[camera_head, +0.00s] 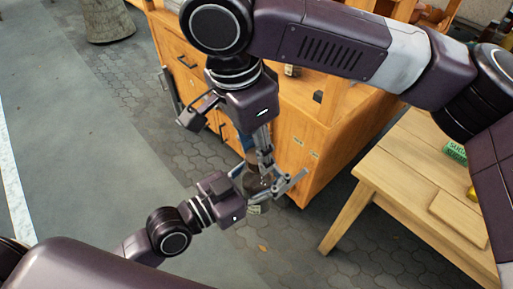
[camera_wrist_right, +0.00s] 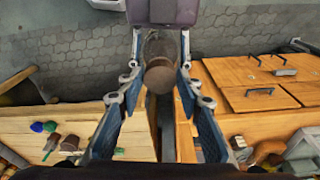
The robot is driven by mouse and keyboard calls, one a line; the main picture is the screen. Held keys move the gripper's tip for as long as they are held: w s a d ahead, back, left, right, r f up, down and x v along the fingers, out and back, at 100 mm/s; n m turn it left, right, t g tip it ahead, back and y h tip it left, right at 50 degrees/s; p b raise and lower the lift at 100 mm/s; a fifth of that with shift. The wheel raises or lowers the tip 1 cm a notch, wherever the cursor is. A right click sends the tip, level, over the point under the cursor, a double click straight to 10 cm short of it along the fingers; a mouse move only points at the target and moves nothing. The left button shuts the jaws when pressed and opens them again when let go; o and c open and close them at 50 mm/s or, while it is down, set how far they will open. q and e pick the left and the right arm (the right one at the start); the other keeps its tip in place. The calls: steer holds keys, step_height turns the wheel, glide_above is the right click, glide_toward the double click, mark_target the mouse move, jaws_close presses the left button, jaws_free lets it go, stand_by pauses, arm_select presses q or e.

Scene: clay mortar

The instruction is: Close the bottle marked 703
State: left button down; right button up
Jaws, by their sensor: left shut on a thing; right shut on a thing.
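A small bottle (camera_head: 256,184) with a dark upper body and a pale label low on it is in the air, held by my left gripper (camera_head: 268,180). The number on the label cannot be read. My right gripper (camera_head: 263,158) comes down from above over the bottle's top. In the right wrist view, a round brown stopper (camera_wrist_right: 159,77) is between the right fingers (camera_wrist_right: 159,88), in line with the glass bottle (camera_wrist_right: 160,45) behind it. Whether the stopper is seated in the neck cannot be told. The fingers hide much of the bottle's neck in the head view.
A wooden cabinet (camera_head: 308,150) with drawers stands just behind the grippers. A wooden table (camera_head: 395,175) with a green box (camera_head: 455,151) is at the right.

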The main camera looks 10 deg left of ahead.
steer(key=m, duration=0.6)
steer(key=shift+w+g+h, duration=0.1)
steer(key=shift+g+h, duration=0.2)
steer(key=shift+g, duration=0.1)
steer(key=o, duration=0.7)
steer(key=shift+r, duration=2.25)
steer(key=shift+c, duration=0.4)
